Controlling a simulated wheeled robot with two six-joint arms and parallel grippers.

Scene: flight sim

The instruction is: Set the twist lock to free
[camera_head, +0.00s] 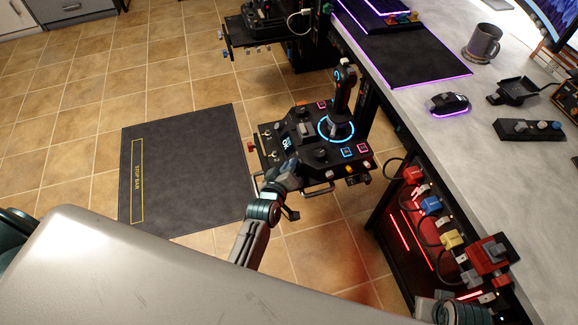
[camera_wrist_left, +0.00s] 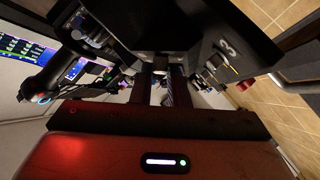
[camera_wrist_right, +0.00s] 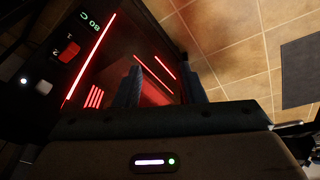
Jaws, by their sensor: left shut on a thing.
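The black joystick panel (camera_head: 305,150), with a blue-ringed stick (camera_head: 338,115), is mounted beside the desk. My left gripper (camera_head: 287,181) is at the panel's near edge, and its fingertips are mostly hidden in the head view. In the left wrist view, my left gripper (camera_wrist_left: 162,88) reaches in under the panel's dark housing (camera_wrist_left: 160,25). Its fingers are close together on a small part, apparently the twist lock, whose markings and setting I cannot make out. My right gripper (camera_wrist_right: 165,92) has its fingers apart and empty, near the red-lit cabinet side.
A red knob (camera_head: 251,146) sticks out at the panel's left side. The grey desk (camera_head: 440,110) runs along the right. Below it is a red-lit cabinet with coloured plugs (camera_head: 431,205). A dark mat (camera_head: 190,170) lies on the open tiled floor to the left.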

